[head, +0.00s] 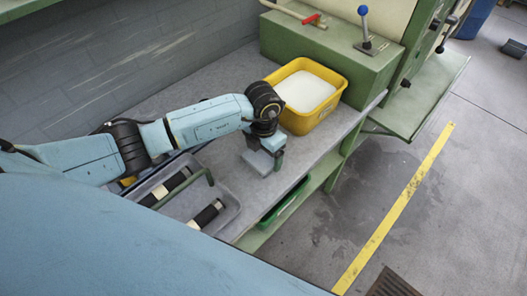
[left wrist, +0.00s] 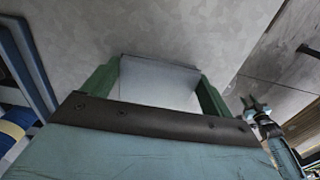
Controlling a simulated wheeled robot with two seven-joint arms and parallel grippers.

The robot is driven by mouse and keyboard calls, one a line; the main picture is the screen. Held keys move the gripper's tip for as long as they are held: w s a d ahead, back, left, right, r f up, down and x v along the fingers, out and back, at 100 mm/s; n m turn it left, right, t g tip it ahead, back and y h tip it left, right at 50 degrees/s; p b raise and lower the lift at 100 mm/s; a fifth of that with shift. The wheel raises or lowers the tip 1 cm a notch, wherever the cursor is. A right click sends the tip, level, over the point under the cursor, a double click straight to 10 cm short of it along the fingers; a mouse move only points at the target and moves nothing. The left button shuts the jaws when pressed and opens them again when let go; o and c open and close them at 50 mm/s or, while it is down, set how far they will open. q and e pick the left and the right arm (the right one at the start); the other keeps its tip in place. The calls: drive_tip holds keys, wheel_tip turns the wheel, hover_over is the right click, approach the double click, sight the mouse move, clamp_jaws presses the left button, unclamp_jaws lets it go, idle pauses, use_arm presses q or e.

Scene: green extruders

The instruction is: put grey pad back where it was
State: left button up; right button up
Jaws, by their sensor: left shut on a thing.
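My left gripper (head: 268,151) is shut on the grey pad (head: 257,162), pointing down over the grey bench top just in front of the yellow bin. In the left wrist view the pad (left wrist: 158,78) shows as a pale flat block between the two green fingers (left wrist: 157,88). The pad is at or close above the bench; I cannot tell whether it touches. My right gripper (left wrist: 257,105) shows small at the right of the left wrist view, with its fingers apart and nothing seen between them.
The yellow bin (head: 337,89) with white contents stands behind the gripper, against the green machine (head: 335,38). A grey tray (head: 229,213) with black-and-white cylinders lies nearer. A green tray (head: 283,203) sits below the bench edge.

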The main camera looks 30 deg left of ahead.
sight(264, 155)
use_arm(q)
drive_tip(key=shift+f, duration=0.15)
drive_tip(key=o, duration=0.8)
wheel_tip(264, 155, up, 12)
drive_tip(key=shift+r, duration=0.25)
